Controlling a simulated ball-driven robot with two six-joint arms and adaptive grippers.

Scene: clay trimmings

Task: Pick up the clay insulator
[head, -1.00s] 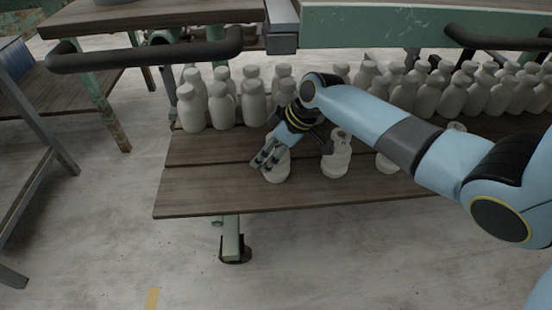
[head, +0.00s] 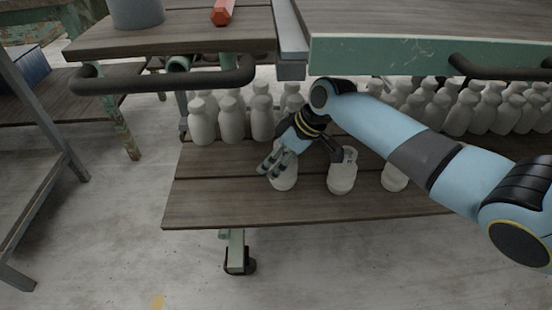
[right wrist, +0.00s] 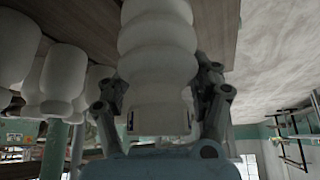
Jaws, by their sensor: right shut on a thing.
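The clay insulator (head: 284,180) is white and stands at the front of the low wooden shelf in the head view, partly hidden by my right gripper (head: 276,165). The right gripper reaches it from above and is shut on it. In the right wrist view, the ribbed white insulator (right wrist: 158,50) fills the middle, between the two fingers of the right gripper (right wrist: 160,100). I cannot tell whether its base still touches the shelf. My left gripper is not in view.
Two similar white pieces, one (head: 342,176) nearer and one (head: 394,178) farther right, stand on the shelf (head: 225,205). Several white bottle-shaped pieces (head: 232,120) stand behind. A dark rail (head: 165,80) and the upper table (head: 430,55) overhang the shelf. The shelf's front left is clear.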

